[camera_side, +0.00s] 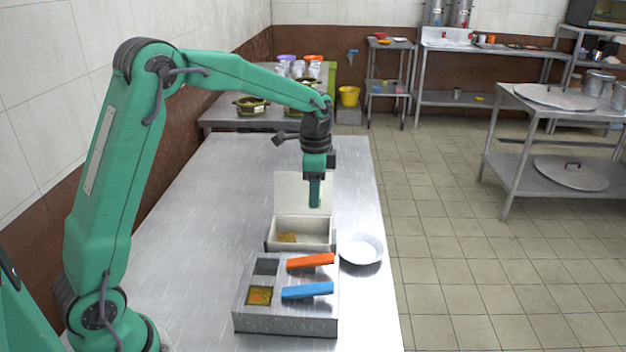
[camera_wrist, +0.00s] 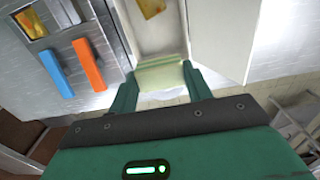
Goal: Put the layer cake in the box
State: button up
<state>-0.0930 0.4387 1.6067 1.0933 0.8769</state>
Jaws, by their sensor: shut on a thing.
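My gripper (camera_wrist: 162,88) is shut on the layer cake (camera_wrist: 162,74), a pale yellow-green block with faint layers, held between the two fingers in the wrist view. In the side view my gripper (camera_side: 314,203) points down above the open box (camera_side: 270,246), in front of its raised white lid (camera_side: 288,190). The cake is hard to make out there. The box holds a brownish-orange piece (camera_side: 287,237) at its left; the rest of its visible floor looks empty. In the wrist view that piece (camera_wrist: 150,7) shows at the top edge.
A grey metal case (camera_side: 285,325) stands nearer the camera, with a dark square, an orange-yellow square, an orange bar (camera_side: 310,261) and a blue bar (camera_side: 307,290). A white bowl (camera_side: 361,250) sits right of the box. The steel table's left side (camera_side: 190,240) is clear.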

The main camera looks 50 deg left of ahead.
jog(key=shift+f, duration=5.85)
jog(key=shift+f, duration=0.2)
jog(key=o, duration=1)
jog(key=shift+c, duration=1.1)
jog(key=shift+r, duration=0.2)
jog(key=shift+r, duration=1.05)
jog(key=shift+r, duration=0.35)
